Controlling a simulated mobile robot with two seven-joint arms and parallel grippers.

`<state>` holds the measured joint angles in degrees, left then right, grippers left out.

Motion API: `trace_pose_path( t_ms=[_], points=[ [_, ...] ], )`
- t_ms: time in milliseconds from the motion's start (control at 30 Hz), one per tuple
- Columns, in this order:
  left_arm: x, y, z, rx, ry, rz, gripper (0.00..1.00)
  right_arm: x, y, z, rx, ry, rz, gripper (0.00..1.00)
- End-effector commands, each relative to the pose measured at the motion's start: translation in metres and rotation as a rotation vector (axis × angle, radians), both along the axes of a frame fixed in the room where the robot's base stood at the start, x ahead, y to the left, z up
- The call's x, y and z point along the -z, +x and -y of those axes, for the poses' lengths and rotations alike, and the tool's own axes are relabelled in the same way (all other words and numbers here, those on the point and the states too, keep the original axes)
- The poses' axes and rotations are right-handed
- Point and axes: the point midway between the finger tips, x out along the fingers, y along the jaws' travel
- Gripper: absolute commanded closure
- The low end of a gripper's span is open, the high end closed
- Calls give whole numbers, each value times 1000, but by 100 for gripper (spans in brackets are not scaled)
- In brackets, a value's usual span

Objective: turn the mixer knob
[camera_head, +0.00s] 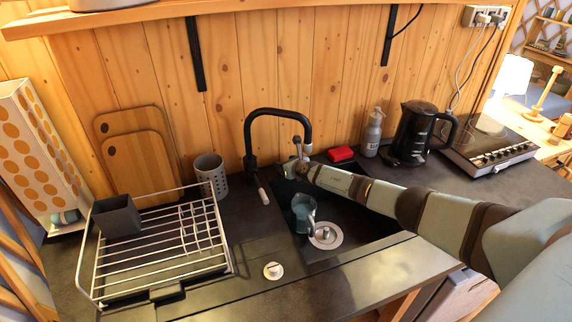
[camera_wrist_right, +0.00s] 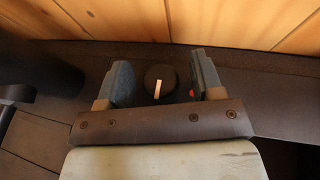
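A dark round knob with a pale strip (camera_wrist_right: 157,73) shows in the right wrist view. It sits between the two fingers of my right gripper (camera_wrist_right: 165,84), with gaps visible on both sides. The fingers are spread apart; how deep they reach around the knob is hard to tell. In the head view my right gripper (camera_head: 297,155) is beside the black faucet (camera_head: 250,150), just below its spout end, at the back of the sink. I cannot make out the knob there; the gripper seems to cover it. My left gripper is not in view.
The sink (camera_head: 300,247) holds a cup (camera_head: 303,208). A red block (camera_head: 340,154), a soap bottle (camera_head: 373,135) and a black kettle (camera_head: 414,132) stand right of the gripper. A dish rack (camera_head: 165,262) and a utensil holder (camera_head: 211,172) are left. The wooden wall (camera_head: 320,75) is close behind.

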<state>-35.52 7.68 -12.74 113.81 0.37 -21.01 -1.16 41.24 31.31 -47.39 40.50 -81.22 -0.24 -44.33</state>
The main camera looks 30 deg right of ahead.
Motion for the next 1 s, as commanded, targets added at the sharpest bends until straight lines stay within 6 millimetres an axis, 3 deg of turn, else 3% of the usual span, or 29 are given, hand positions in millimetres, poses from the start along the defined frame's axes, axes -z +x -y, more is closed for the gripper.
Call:
trace_pose_path(
  t_ms=[233, 367, 533, 767, 1000],
  points=[
    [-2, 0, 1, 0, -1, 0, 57, -1, -1, 0, 0, -1, 0, 40],
    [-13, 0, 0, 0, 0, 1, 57, -7, -8, 1, -1, -2, -2, 40],
    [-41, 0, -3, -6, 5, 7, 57, -19, -28, 1, -2, -1, -2, 40],
    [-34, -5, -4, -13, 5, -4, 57, -24, -45, 1, -6, -4, 7, 40],
    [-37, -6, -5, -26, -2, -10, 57, -36, -85, 2, -2, -1, -1, 40]
  ],
)
